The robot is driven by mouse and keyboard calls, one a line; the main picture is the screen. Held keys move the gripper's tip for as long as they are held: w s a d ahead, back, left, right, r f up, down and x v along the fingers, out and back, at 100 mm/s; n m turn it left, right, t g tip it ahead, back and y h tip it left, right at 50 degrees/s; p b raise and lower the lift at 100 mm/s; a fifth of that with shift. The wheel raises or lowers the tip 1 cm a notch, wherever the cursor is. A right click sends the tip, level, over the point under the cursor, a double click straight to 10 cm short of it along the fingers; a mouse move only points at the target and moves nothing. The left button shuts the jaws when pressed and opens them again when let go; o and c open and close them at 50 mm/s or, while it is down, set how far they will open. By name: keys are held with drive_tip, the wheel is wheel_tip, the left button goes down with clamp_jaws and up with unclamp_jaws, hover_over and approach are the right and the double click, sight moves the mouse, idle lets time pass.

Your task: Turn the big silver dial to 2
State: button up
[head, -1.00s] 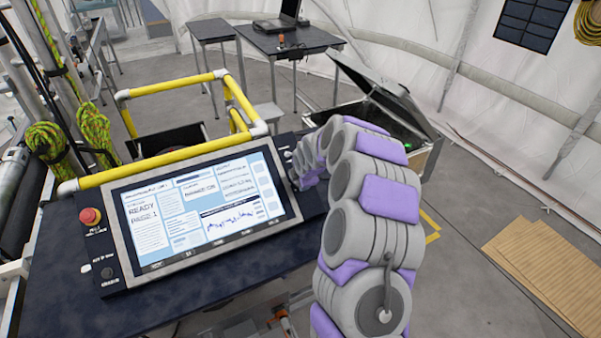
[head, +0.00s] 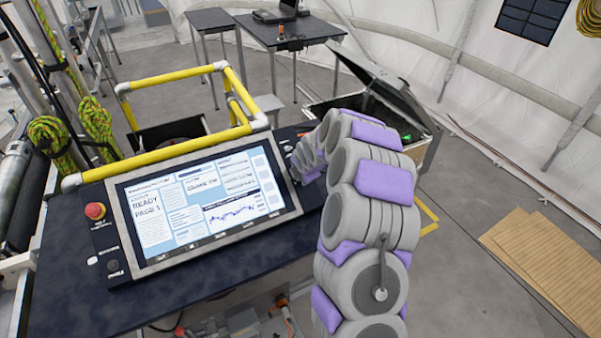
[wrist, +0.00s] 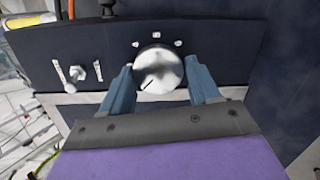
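The big silver dial (wrist: 158,70) is on a dark panel in the wrist view. It is round, with a dark pointer line toward its lower left and small white marks on the panel above it. The marks are too small to read. My gripper (wrist: 158,82) is open, with one blue finger on each side of the dial. I cannot tell whether the fingers touch it. In the head view my arm hides the dial and most of the gripper, which is at the right end of the console.
A silver toggle switch (wrist: 78,73) sits left of the dial. The console screen (head: 195,205) and red emergency button (head: 95,211) are to the left in the head view. A yellow rail (head: 160,162) runs behind the screen. An open grey case (head: 385,90) stands beyond my arm.

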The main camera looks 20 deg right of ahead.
drive_tip(key=o, duration=0.4)
drive_tip(key=shift+d, duration=0.1)
drive_tip(key=shift+r, duration=0.15)
drive_tip(key=p+v, duration=0.1)
drive_tip(key=v, duration=1.6)
drive_tip(key=shift+s, duration=0.1)
drive_tip(key=s+a+f+m+g+b, duration=0.1)
drive_tip(key=s+a+m, duration=0.4)
drive_tip(key=s, duration=0.8)
drive_tip(key=s+a+f+m+g+b, duration=0.1)
drive_tip(key=s+a+m+g+b, duration=0.3)
drive_tip(key=s, duration=1)
drive_tip(key=s+a+f+m+g+y+b, duration=0.1)
drive_tip(key=s+a+f+m+g+b, duration=0.1)
drive_tip(key=s+a+m, duration=0.6)
drive_tip(key=shift+s+a+m+g, duration=0.1)
drive_tip(key=shift+s+m+g, duration=0.45)
drive_tip(key=shift+s, duration=0.9)
drive_tip(key=shift+s+a+m+g, duration=0.15)
drive_tip(key=shift+s+m, duration=0.7)
drive_tip(key=shift+s, duration=0.65)
